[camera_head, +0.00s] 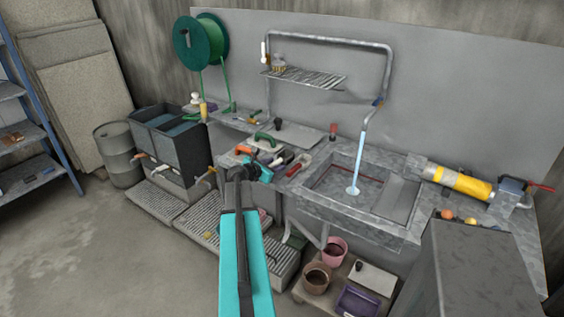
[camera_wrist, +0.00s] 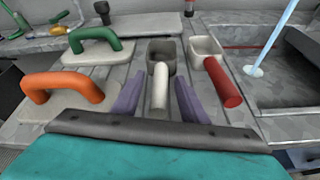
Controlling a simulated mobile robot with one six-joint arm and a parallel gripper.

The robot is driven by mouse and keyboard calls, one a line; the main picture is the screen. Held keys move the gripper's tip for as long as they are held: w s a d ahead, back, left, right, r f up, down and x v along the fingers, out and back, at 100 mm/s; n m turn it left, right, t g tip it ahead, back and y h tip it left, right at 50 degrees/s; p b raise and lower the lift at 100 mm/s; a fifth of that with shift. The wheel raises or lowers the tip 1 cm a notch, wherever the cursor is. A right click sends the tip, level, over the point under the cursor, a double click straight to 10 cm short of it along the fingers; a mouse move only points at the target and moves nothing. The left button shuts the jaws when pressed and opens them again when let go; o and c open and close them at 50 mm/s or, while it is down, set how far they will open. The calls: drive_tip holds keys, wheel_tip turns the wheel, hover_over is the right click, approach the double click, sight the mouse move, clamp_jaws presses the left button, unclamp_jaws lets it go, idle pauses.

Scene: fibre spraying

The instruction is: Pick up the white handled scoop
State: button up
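The white handled scoop has a pale cylindrical handle (camera_wrist: 160,88) and a dark grey cup (camera_wrist: 163,55). It lies on the grey worktop in the middle of the wrist view, its handle toward me. My gripper (camera_wrist: 158,98) is open, with one purple finger on each side of the handle in the picture. I see gaps between the fingers and the handle; I cannot tell how far above the worktop the fingers are. In the head view my gripper (camera_head: 259,172) is over the worktop's front edge, and the white handled scoop is hard to make out there.
A red handled scoop (camera_wrist: 221,82) lies just to the right. Floats with orange (camera_wrist: 66,90) and green (camera_wrist: 95,42) handles lie to the left. A sink (camera_head: 360,190) with a running water stream (camera_head: 358,160) is at the right. A tall grey block (camera_head: 465,265) stands at front right.

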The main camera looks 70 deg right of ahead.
clamp_jaws()
drive_tip(key=shift+r, duration=0.15)
idle(0.4)
drive_tip(key=shift+r+b, duration=0.3)
drive_tip(key=shift+r, duration=1.35)
drive_tip(key=w+a+r+b, duration=0.1)
drive_tip(key=w+a+b, duration=0.1)
drive_tip(key=a, duration=1.3)
drive_tip(key=shift+w+a+r+b, duration=0.2)
drive_tip(key=shift+w+a+b, duration=0.15)
drive_tip(key=shift+b, duration=0.5)
drive_tip(key=shift+a, duration=0.1)
